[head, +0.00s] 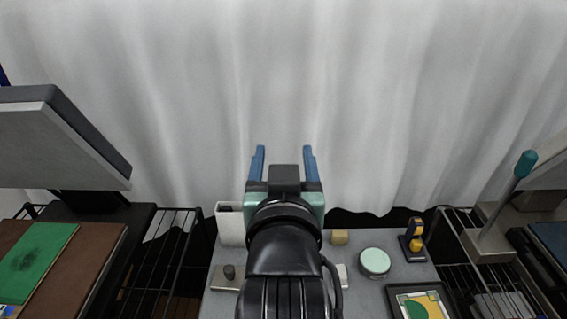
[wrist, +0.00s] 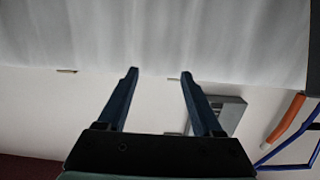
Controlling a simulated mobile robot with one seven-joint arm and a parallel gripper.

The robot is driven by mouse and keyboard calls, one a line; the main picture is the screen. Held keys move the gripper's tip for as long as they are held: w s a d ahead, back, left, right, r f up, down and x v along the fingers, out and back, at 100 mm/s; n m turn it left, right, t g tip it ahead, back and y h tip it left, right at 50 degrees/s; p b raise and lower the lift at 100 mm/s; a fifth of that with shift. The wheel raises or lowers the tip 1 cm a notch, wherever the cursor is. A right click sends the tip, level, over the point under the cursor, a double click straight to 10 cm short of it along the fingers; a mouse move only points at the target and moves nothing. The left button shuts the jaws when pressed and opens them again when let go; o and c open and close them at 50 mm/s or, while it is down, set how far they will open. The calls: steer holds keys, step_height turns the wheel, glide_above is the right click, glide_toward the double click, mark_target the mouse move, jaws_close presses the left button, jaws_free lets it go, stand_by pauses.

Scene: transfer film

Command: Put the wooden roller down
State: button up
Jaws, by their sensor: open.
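My gripper (head: 283,155) is raised above the grey table (head: 350,290), with its two blue fingers spread and nothing between them. In the wrist view the fingers (wrist: 159,75) also stand apart and empty, pointing toward the white curtain. I cannot make out a wooden roller for certain in either view. A small tan block (head: 340,237) sits on the table just right of my arm; its shape is too small to tell. My arm hides the middle of the table.
The table also bears a white holder (head: 230,224), a grey block with a knob (head: 228,278), a round mint-topped container (head: 375,262), a yellow-and-dark item (head: 413,240) and a framed picture (head: 420,302). Wire racks (head: 165,255) flank it. A curtain (head: 400,100) hangs behind.

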steer(key=s+r+t, duration=0.3)
steer(key=s+r, duration=0.1)
steer(key=r, duration=0.5)
steer(key=s+r+t, duration=0.4)
steer(key=r, duration=0.5)
steer(key=s+r+t, duration=0.3)
steer(key=s+r, duration=0.2)
steer(key=r, duration=0.4)
steer(key=shift+r, duration=0.2)
